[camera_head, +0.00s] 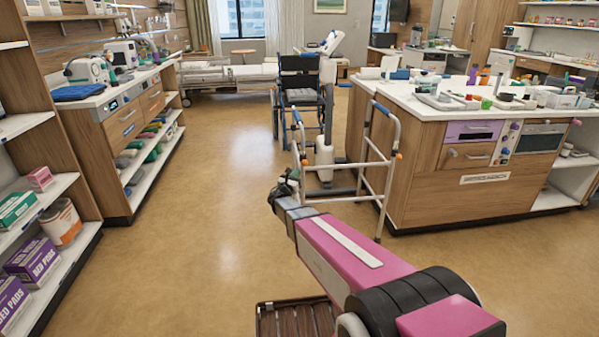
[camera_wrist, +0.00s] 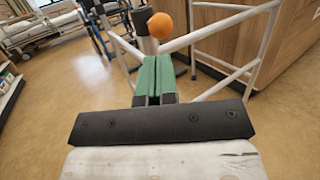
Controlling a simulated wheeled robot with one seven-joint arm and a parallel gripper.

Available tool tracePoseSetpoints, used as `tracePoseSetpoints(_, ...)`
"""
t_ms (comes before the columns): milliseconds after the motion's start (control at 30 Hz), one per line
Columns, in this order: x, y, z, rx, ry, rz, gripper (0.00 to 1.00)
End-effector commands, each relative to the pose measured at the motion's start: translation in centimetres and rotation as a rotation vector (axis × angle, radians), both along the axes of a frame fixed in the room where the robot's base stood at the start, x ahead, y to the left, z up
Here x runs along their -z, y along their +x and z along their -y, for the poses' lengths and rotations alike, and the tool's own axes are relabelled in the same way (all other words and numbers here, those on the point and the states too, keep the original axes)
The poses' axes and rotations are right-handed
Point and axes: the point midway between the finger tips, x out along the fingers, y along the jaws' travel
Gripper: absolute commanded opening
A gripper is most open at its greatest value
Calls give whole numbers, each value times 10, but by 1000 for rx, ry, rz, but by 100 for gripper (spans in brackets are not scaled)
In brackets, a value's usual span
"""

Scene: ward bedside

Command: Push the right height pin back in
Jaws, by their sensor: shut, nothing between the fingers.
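A grey metal walking frame (camera_head: 388,190) stands upright on the floor ahead, with blue-grey handgrips. An orange round pin (camera_head: 304,161) is on its left leg in the head view, and another orange pin (camera_head: 399,156) is on its right leg. My gripper (camera_head: 288,178) is near the left leg in the head view; its fingers are small there. In the wrist view my gripper's green fingers (camera_wrist: 155,75) are shut and empty. One orange pin (camera_wrist: 160,26) shows just past the fingertips. I cannot tell whether they touch, nor how far the pin sticks out.
A wheelchair (camera_head: 300,88) stands behind the walking frame, with a bed (camera_head: 225,75) farther back. A wooden counter (camera_head: 430,185) is close on the right. Shelves with boxes (camera_head: 35,262) line the left. The floor (camera_head: 190,240) between is clear.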

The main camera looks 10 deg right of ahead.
Motion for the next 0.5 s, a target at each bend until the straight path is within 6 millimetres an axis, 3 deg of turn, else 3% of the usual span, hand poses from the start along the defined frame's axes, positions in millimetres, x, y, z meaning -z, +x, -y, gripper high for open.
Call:
tracePoseSetpoints(33, 1, -13, -6, -2, 0, -1, 0)
tracePoseSetpoints(200, 8, -40, -25, -2, -1, -1, 0)
tracePoseSetpoints(500, 14, -65, -43, 0, -1, 1, 0)
